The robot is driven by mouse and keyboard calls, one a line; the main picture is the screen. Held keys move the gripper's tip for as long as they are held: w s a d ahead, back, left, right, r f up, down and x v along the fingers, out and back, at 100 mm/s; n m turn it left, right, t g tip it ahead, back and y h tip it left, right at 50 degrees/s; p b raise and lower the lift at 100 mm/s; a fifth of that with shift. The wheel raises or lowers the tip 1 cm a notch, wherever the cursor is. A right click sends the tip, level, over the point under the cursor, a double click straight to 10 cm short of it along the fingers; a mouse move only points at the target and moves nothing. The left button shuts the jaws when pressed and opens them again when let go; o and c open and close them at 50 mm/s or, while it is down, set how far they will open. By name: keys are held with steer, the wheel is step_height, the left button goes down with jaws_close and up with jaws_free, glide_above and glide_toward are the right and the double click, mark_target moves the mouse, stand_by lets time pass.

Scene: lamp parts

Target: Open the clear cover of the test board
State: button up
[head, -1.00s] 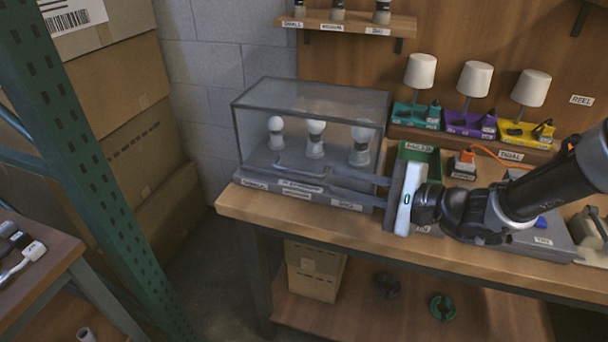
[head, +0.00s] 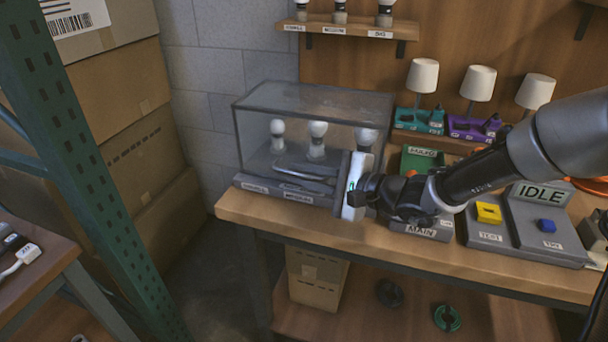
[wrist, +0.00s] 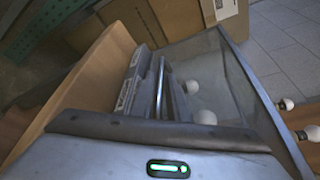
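The clear box-shaped cover (head: 262,133) sits down over the test board (head: 256,183) at the left end of the workbench. White bulbs stand under it. My gripper (head: 285,173) is at the front of the cover, its long grey fingers reaching left along its lower front edge, where a dark bar shows. Fingers and bar overlap, so I cannot tell whether the fingers grip it. In the wrist view the fingers (wrist: 168,82) lie close beside the clear front panel (wrist: 215,80), with a narrow gap between them.
Lamps with white shades (head: 478,82) stand at the back of the bench. A grey console (head: 515,228) with yellow and blue buttons is to the right, near my arm. A shelf with bulbs (head: 350,27) hangs above. A green rack post (head: 95,190) stands at left.

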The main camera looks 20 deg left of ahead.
jaws_close()
